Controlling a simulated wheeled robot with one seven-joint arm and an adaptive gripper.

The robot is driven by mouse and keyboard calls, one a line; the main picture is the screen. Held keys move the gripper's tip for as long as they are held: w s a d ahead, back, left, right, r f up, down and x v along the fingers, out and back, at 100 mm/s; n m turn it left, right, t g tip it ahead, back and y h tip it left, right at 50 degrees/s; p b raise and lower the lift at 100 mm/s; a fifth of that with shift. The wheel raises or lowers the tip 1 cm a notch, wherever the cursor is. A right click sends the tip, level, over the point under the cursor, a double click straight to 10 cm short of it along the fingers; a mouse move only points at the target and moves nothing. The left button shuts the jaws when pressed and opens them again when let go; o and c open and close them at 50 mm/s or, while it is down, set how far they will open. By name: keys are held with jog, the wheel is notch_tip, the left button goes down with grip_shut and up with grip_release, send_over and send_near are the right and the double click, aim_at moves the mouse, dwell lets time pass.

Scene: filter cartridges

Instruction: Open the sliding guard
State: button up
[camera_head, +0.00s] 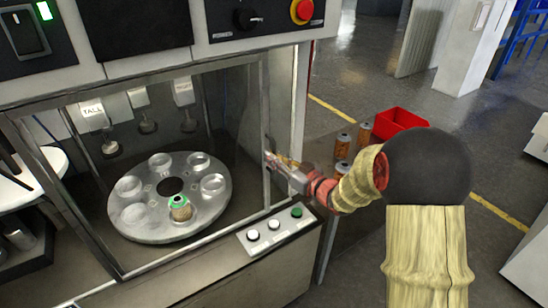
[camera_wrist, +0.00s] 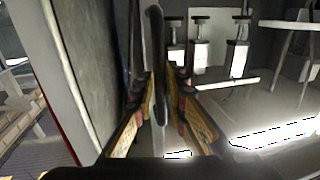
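The sliding guard is a clear pane in a grey metal frame (camera_head: 60,190) across the front of the machine. It stands across the opening, with the round turntable (camera_head: 150,225) visible behind it. My gripper (camera_head: 272,160) is at the guard's right edge. In the wrist view, the fingers of my gripper (camera_wrist: 160,95) lie on either side of a dark upright bar (camera_wrist: 156,45), which looks like the guard's handle. The gap between fingers and bar is narrow, and I cannot tell whether they press on it. In the head view the handle is mostly hidden by my gripper.
A filter cartridge with a green ring (camera_head: 180,207) sits on the turntable. A button box (camera_head: 276,232) is just below my gripper. Cartridges (camera_head: 342,147) and a red bin (camera_head: 398,122) stand to the right. A control panel (camera_head: 262,18) is above the guard.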

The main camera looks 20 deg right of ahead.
grip_shut()
dwell(0.4)
jog(key=b, duration=1)
send_near(112, 209)
jog(key=x, duration=0.5)
jog(key=shift+w+a, duration=0.15)
jog(key=shift+o, duration=1.9)
grip_release()
jog(key=v, duration=1.2)
